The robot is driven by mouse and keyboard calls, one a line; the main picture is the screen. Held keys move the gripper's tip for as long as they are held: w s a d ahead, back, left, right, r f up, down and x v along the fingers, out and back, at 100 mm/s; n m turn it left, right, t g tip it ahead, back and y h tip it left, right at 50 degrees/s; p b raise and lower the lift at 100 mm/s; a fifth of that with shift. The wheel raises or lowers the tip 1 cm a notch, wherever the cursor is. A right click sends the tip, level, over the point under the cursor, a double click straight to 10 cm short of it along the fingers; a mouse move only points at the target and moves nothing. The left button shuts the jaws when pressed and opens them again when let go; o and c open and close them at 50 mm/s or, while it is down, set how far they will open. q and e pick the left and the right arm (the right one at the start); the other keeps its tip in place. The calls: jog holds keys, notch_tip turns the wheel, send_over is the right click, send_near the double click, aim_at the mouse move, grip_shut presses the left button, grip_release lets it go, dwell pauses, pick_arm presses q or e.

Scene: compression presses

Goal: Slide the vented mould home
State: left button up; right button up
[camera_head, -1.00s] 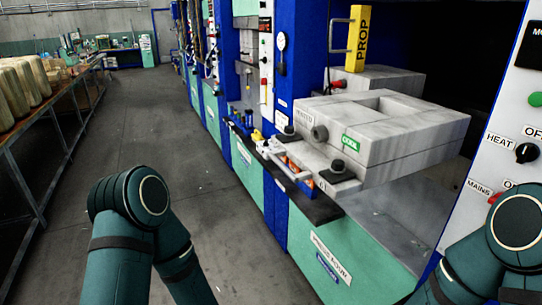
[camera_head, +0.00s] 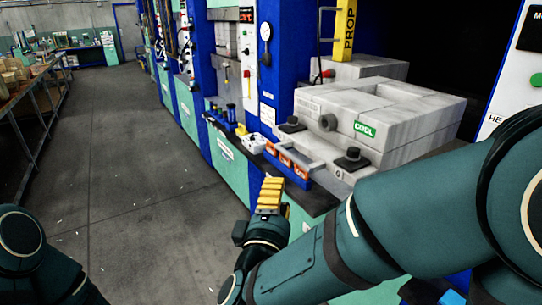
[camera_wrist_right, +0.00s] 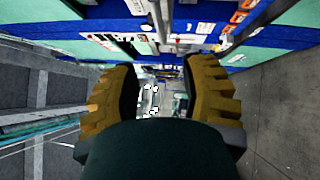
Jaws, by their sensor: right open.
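The mould is a thick pale grey block (camera_head: 400,128) with a square recess on top and a green COOL tag (camera_head: 365,128). It sits at the mouth of the press, on the ledge (camera_head: 318,200), and part of it shows outside the dark opening. A metal handle bar (camera_head: 290,150) and dark knobs are at its front. My right gripper (camera_head: 271,182) has ribbed yellow fingers and is open and empty, in front of and below the ledge, apart from the mould. In the right wrist view its fingers (camera_wrist_right: 157,68) stand apart with nothing between. My left gripper is out of view.
A yellow PROP post (camera_head: 345,30) stands behind the mould. Orange and blue items (camera_head: 287,163) lie along the ledge. A white control panel (camera_head: 515,80) is at right. The aisle floor (camera_head: 120,150) at left is clear, with a bench (camera_head: 42,85) beyond it.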

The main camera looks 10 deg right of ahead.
aim_at(290, 153)
jog(key=shift+b+x, duration=1)
jog(key=shift+x, duration=5.9)
jog(key=shift+o, duration=0.3)
jog(key=shift+s+d+f, duration=0.1)
jog(key=shift+d, duration=0.05)
grip_shut()
